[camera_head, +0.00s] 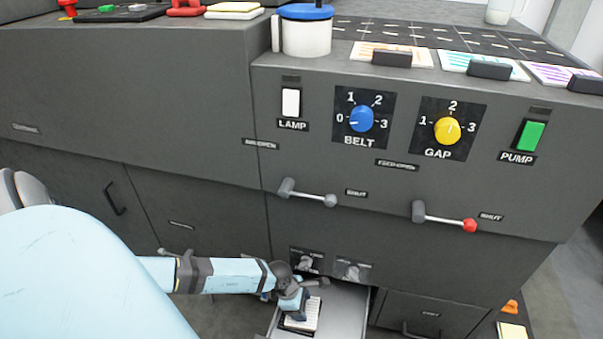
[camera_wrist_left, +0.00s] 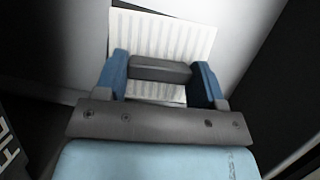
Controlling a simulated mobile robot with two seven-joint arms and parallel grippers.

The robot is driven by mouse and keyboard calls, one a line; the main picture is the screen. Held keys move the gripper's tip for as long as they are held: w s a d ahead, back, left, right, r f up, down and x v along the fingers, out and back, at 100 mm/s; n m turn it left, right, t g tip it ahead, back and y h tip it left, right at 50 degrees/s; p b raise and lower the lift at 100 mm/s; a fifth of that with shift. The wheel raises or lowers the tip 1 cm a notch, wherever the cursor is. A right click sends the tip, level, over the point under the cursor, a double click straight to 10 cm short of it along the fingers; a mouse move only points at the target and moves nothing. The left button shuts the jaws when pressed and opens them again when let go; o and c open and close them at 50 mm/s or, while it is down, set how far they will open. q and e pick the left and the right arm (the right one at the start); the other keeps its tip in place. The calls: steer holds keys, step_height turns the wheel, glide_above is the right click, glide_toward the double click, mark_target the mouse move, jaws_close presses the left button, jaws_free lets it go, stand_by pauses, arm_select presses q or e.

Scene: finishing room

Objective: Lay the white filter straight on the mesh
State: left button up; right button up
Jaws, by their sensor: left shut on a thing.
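In the left wrist view, the filter (camera_wrist_left: 190,38) lies behind the fingers. My left gripper (camera_head: 298,302) is shut on the filter's grip block, with one blue finger at each side of it, also in the left wrist view (camera_wrist_left: 162,74). I cannot tell whether the filter touches the drawer floor. I cannot make out the mesh. My right gripper is not in view.
The grey machine front rises above the drawer, with two levers (camera_head: 310,193) (camera_head: 445,217), a blue knob (camera_head: 361,118) and a yellow knob (camera_head: 447,130). Striped plates with dark grips (camera_head: 484,66) lie on top. A closed drawer (camera_head: 430,313) is at the right.

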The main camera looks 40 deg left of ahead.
arm_select(q)
steer(key=shift+f+b, duration=0.4)
steer(key=shift+f, duration=0.15)
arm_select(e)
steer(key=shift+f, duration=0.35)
arm_select(q)
steer(key=o, duration=1)
steer(key=p+v, duration=0.1)
steer(key=v, duration=0.1)
steer(key=shift+a+r+p, duration=0.1)
steer(key=shift+r+p, duration=0.25)
steer(key=p+v, duration=0.2)
steer(key=v, duration=0.2)
steer(key=shift+r, duration=0.1)
steer(key=p+v, duration=0.2)
steer(key=v, duration=0.5)
steer(key=shift+p, duration=0.35)
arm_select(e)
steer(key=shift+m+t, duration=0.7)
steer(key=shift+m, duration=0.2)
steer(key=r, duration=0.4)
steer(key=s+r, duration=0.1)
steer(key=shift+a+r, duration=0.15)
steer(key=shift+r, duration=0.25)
arm_select(q)
steer(key=shift+s, duration=0.15)
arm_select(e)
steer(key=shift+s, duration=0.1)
